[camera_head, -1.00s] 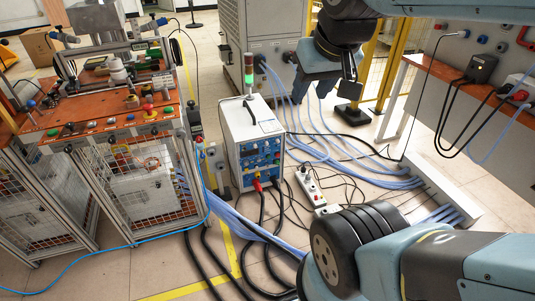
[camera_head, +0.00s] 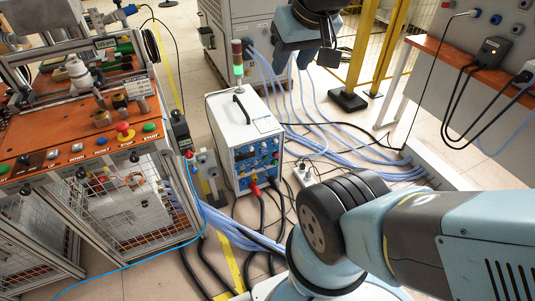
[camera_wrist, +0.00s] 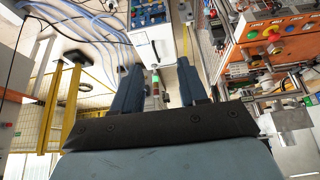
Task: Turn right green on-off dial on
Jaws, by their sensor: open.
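The induction heater (camera_head: 228,118) is a white box with a handle on top and a blue control panel (camera_head: 256,158) on its front. Small knobs dot the panel, but the green on-off dials are too small to tell apart. In the wrist view the heater (camera_wrist: 154,38) appears upside down, with its blue panel (camera_wrist: 148,14) at the top edge. My gripper (camera_head: 300,48) is at the top of the head view, above and behind the heater, apart from it. In the wrist view my gripper (camera_wrist: 157,72) has two spread fingers with nothing between them.
An orange workbench (camera_head: 60,167) with buttons and a red emergency stop (camera_head: 124,130) stands left. A signal tower (camera_head: 237,62) with a lit green section stands behind the heater. Cables (camera_head: 300,120) and a power strip (camera_head: 305,176) lie on the floor to the right. Yellow posts (camera_head: 356,50) stand behind.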

